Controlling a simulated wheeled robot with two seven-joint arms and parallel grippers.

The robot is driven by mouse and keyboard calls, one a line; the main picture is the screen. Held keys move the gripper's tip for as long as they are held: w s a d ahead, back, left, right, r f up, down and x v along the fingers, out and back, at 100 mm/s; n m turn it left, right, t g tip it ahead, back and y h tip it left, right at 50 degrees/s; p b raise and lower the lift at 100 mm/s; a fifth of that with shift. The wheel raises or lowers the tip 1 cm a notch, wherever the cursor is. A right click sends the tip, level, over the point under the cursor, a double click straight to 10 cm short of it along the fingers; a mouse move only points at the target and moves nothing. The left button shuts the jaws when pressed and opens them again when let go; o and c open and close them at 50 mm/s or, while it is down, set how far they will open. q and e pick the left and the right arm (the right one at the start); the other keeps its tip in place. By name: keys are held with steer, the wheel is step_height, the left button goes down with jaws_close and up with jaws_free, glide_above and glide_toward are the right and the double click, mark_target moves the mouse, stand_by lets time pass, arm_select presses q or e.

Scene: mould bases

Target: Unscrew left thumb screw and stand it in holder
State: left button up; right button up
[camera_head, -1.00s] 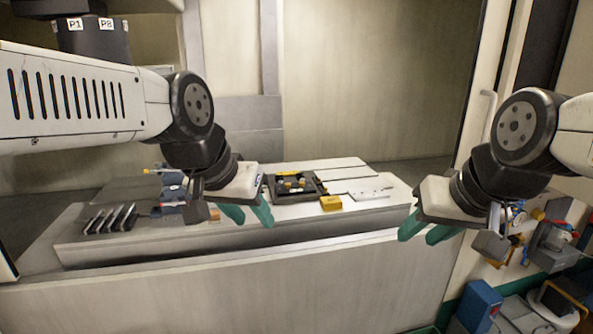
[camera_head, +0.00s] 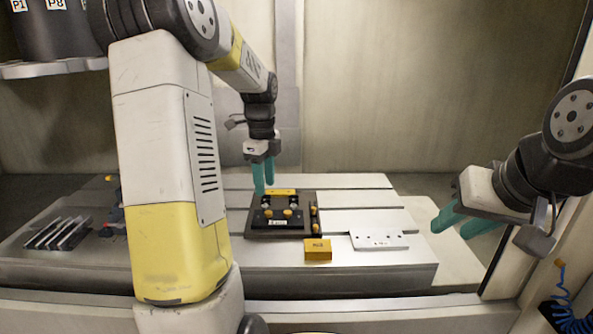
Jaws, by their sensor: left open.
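A dark mould base (camera_head: 250,232) lies on the grey slotted table. On its black plate are two small orange-yellow knobs that look like thumb screws, the left one (camera_head: 268,213) and the right one (camera_head: 288,212). My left gripper (camera_head: 264,188) points down, open and empty, above the back left part of the mould base, behind the left knob. A gap between it and the base is hard to judge. My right gripper (camera_head: 452,229) is open and empty, off the table's right side. I cannot tell which thing is the holder; a yellow labelled block (camera_head: 318,250) stands in front of the mould base.
A yellow bar (camera_head: 283,191) lies along the mould base's back edge. Yellow pieces (camera_head: 314,211) stand on its right side. A flat metal plate (camera_head: 378,241) lies to the right. Several dark slanted plates (camera_head: 58,233) stand at the left. My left arm hides part of the table.

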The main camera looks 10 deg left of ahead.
arm_select(q)
steer(key=shift+m, duration=0.3)
steer(key=f, duration=0.2)
steer(key=w+f, duration=0.1)
steer(key=f, duration=0.3)
steer(key=shift+w+f, duration=0.2)
steer(key=shift+w, duration=0.05)
steer(key=m, duration=0.4)
steer(key=shift+a+m, duration=0.1)
steer(key=shift+m, duration=0.2)
steer(key=m, duration=0.4)
steer(key=shift+r+m, duration=0.1)
steer(key=shift+m, duration=0.2)
steer(key=m, duration=0.6)
steer(key=shift+s+m, duration=0.1)
steer(key=shift+m, duration=1.2)
